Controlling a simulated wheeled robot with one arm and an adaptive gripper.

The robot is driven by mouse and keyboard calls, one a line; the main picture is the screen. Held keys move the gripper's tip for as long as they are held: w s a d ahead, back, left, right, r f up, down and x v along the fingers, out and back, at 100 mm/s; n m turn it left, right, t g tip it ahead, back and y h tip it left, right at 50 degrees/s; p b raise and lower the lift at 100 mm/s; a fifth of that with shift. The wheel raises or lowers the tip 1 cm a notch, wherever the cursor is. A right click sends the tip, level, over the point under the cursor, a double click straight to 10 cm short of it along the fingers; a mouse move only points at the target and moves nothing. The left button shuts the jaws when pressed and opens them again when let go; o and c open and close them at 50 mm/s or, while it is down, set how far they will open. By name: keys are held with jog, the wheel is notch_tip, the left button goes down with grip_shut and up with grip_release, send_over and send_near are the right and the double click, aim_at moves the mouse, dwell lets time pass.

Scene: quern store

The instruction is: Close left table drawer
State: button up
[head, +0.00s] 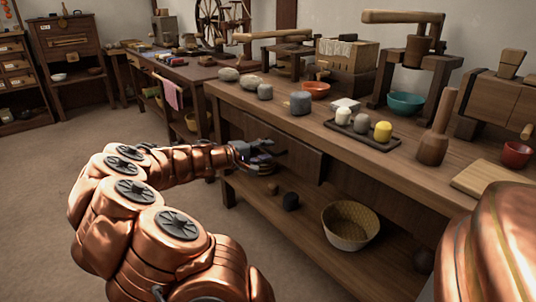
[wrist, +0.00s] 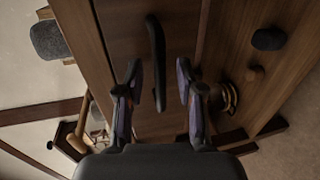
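The wooden drawer front (head: 300,160) is under the worktop of the long table (head: 345,152) in the head view. Its right edge seems to stand out a little from the table's face; how far is hard to tell. In the wrist view the drawer front (wrist: 122,28) fills the middle, with a dark bar handle (wrist: 155,62) on it. My gripper (head: 276,147) is at the drawer front. In the wrist view my gripper (wrist: 158,85) is open, one purple-padded finger on each side of the handle's lower end. Nothing is held; contact with the drawer cannot be told.
A woven basket (head: 350,226) and dark round lumps (head: 290,201) sit on the lower shelf. Stones, a tray (head: 362,134) with small jars, bowls and a wooden pestle (head: 438,130) stand on the worktop. The floor (head: 50,200) at left is clear.

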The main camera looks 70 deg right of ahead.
jog(key=shift+s+d+f, duration=0.15)
jog(key=shift+s+d, duration=0.15)
jog(key=shift+d, duration=0.2)
grip_shut()
dwell(0.5)
